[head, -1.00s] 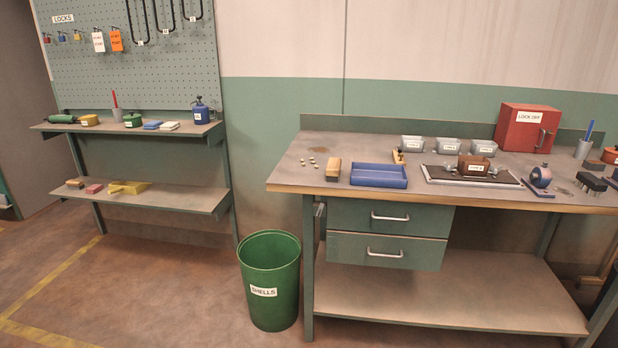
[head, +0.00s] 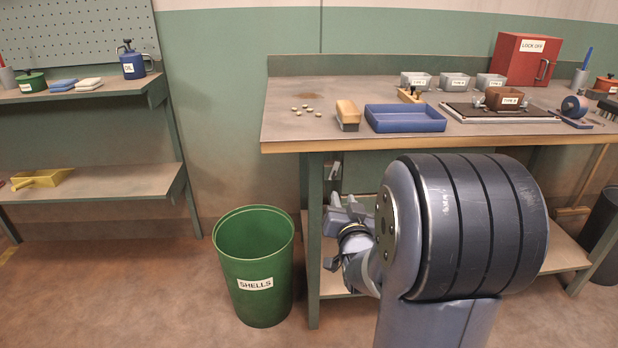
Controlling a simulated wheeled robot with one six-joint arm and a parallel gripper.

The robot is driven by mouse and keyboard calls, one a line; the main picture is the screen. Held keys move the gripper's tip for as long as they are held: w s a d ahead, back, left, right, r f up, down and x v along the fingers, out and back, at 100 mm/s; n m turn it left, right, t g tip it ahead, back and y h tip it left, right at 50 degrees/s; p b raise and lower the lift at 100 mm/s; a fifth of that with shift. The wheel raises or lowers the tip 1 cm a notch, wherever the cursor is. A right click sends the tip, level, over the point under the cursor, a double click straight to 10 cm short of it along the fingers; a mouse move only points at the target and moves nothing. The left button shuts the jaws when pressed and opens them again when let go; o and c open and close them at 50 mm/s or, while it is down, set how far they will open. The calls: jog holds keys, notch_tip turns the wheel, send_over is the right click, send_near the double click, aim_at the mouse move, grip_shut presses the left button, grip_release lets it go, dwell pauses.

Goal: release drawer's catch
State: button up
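The drawers are hidden behind my arm, which fills the lower right middle of the head view. A small pale metal part (head: 334,172) shows beside the bench's left front leg, at the left side of the drawer space. It may be the catch, but it is too small to be sure. My gripper (head: 343,212) is at the left end of the arm, below that part and right of the leg, with a gap seen between them. Its fingers are small and partly hidden, so I cannot tell whether they are open.
A green bin labelled SHELLS (head: 254,290) stands left of the bench leg (head: 314,240). The bench top (head: 285,135) overhangs the gripper and carries a blue tray (head: 405,120), a brush (head: 348,115), several nuts and a red box (head: 520,60). The floor at the left is clear.

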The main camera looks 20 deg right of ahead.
aim_at(336, 174)
jog(key=b+x, duration=0.1)
jog(key=x, duration=1)
jog(key=shift+r, duration=0.15)
grip_shut()
